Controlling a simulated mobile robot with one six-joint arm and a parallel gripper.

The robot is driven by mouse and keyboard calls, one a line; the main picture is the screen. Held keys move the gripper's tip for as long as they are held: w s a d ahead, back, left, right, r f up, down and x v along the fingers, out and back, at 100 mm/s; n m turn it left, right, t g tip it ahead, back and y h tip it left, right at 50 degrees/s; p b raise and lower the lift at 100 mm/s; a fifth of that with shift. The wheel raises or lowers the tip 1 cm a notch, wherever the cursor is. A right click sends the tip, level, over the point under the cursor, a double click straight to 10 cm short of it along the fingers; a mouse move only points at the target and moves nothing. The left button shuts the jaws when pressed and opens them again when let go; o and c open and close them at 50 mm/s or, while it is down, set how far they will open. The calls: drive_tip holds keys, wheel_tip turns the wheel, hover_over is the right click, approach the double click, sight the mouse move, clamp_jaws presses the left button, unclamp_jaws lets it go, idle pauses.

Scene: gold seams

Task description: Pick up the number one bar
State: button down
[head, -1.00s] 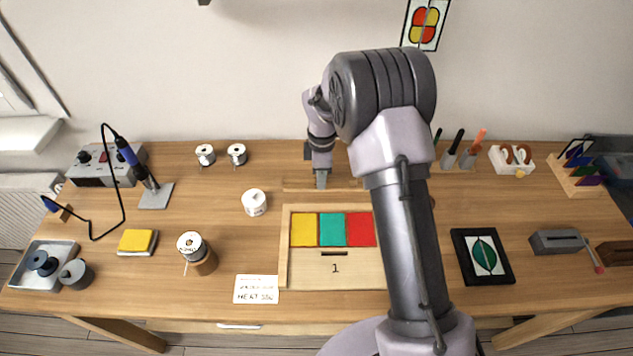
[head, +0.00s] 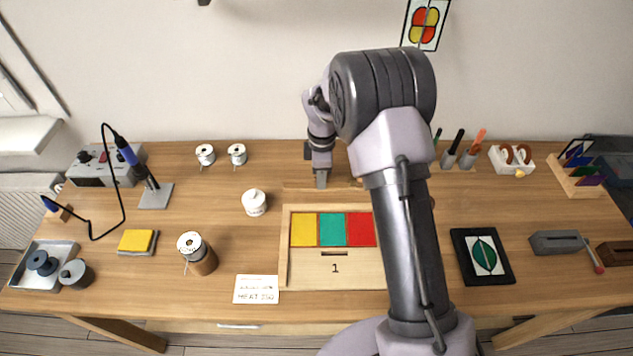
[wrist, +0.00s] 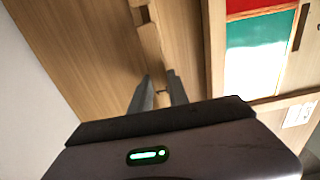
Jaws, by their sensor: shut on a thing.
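My gripper (head: 321,184) points down behind the wooden frame board at the middle of the table. It is shut on a thin pale wooden bar (head: 296,189), which lies along the frame's far side. In the wrist view the fingertips (wrist: 160,90) close on the bar (wrist: 150,42), which has a notch near its top end. I see no number on the bar. The fingers and my arm hide parts of it. I cannot tell whether it touches the table.
The frame board (head: 284,250) holds yellow, teal and red panes above a slot marked 1. A white jar (head: 255,203) and a solder spool (head: 190,245) stand to its left. A black-framed leaf picture (head: 461,247) lies right. Bare table lies left of my gripper.

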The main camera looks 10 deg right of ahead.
drive_tip(key=shift+r, duration=0.1)
idle(0.4)
wheel_tip(320, 180, up, 4)
drive_tip(key=shift+r+p, duration=0.1)
drive_tip(key=shift+p, duration=0.9)
drive_tip(key=s+d, duration=0.1)
drive_tip(key=s, duration=0.4)
drive_tip(key=s+d+r+p, duration=0.1)
drive_tip(key=s, duration=0.4)
drive_tip(key=s+d+p, duration=0.1)
drive_tip(key=s+d, duration=0.1)
drive_tip(key=s, duration=0.2)
drive_tip(key=shift+s+d+r, duration=0.1)
drive_tip(key=shift+s+r, duration=0.05)
drive_tip(key=shift+s, duration=0.25)
drive_tip(key=shift+s+r+p, duration=0.3)
drive_tip(key=shift+p, duration=0.2)
drive_tip(key=shift+f, duration=0.1)
